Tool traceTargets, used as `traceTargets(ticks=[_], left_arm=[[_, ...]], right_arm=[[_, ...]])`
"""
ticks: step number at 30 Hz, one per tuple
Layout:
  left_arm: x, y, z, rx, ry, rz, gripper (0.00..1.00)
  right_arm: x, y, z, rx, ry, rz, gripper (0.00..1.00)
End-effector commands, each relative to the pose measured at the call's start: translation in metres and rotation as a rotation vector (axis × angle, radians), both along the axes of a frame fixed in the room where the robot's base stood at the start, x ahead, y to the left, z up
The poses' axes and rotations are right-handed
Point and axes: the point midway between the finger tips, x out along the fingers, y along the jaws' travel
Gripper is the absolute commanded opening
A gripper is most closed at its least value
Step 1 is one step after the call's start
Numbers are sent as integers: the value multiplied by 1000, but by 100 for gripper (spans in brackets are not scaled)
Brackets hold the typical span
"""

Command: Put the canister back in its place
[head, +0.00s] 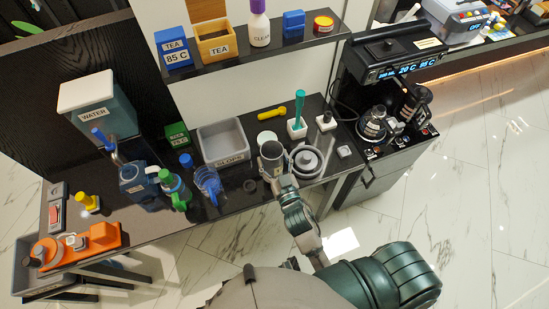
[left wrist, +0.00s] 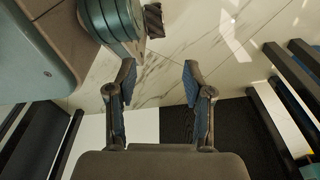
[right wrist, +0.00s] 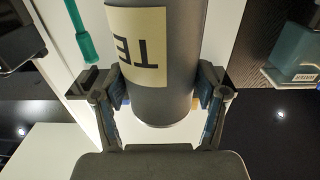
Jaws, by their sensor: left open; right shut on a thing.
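A dark grey cylindrical canister (head: 272,158) is above the front part of the black counter (head: 235,192), right of the grey SLOPS bin. My right gripper (head: 281,180) is shut on it. In the right wrist view the canister (right wrist: 165,85) is between the fingers of my right gripper (right wrist: 160,98), with a cream label whose visible letters read "TE", upside down. Whether its base touches the counter cannot be told. My left gripper (left wrist: 158,82) is open and empty over the marble floor in the left wrist view; it is not seen in the head view.
The upper shelf (head: 260,50) holds a blue TEA box (head: 172,48), a yellow TEA box (head: 215,42) and a CLEAN bottle (head: 259,25). A round grey lidded item (head: 306,160) and a teal-handled brush (head: 299,108) stand close right of the canister. Blue and green jugs stand left.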

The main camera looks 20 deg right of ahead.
Motion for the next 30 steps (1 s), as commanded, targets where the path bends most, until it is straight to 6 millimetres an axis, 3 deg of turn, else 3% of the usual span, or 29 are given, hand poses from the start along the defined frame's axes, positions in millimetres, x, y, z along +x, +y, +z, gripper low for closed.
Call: traceTargets(ticks=[3, 6, 13, 20, 21, 24, 30], left_arm=[[-2, 1, -1, 0, 0, -1, 52], [-3, 1, -2, 3, 0, -2, 52], [13, -6, 8, 3, -9, 3, 52], [16, -5, 10, 2, -8, 3, 52], [16, -4, 10, 2, -8, 2, 52], [16, -4, 10, 1, -8, 2, 52], [16, -4, 10, 2, -8, 1, 52]], right_arm=[[18, -5, -1, -1, -3, 2, 13], [24, -10, -4, 4, -2, 1, 13], [23, -14, -37, 8, 3, 0, 13], [23, -11, -39, 5, 0, 1, 13], [23, -11, -40, 5, 2, 1, 74], [23, -10, -40, 4, 2, 1, 97], [23, -9, -39, 4, 2, 1, 97]])
